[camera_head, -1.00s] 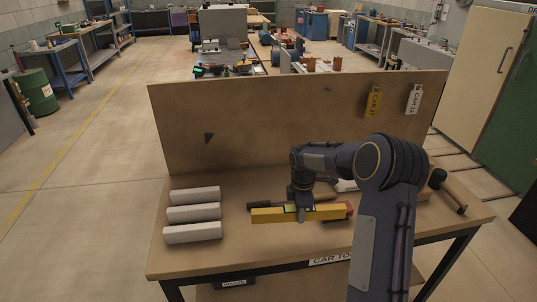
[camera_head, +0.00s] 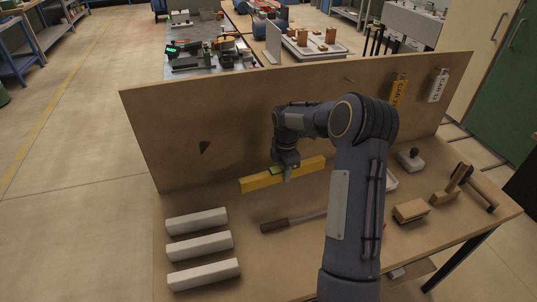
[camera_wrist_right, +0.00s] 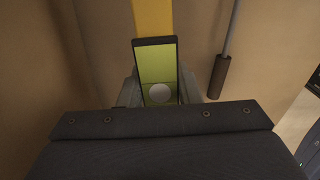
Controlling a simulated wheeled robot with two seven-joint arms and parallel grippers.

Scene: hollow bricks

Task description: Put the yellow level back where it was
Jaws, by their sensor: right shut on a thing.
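The yellow level (camera_head: 262,182) is a long yellow bar held in my right gripper (camera_head: 287,176), which is shut around its middle. In the head view it is above the table, close in front of the upright board, tilted with its right end higher in the picture. In the right wrist view the level (camera_wrist_right: 153,18) runs away from me, with its green vial window (camera_wrist_right: 158,65) between the fingers. My right forearm hides part of the table. My left gripper is not in view.
The brown board (camera_head: 230,130) stands along the table's back edge. Several pale bars (camera_head: 198,246) lie at the left. A dark-handled tool (camera_head: 278,226) lies below the level. Wooden tools (camera_head: 411,211) and a grey block (camera_head: 410,160) are at the right.

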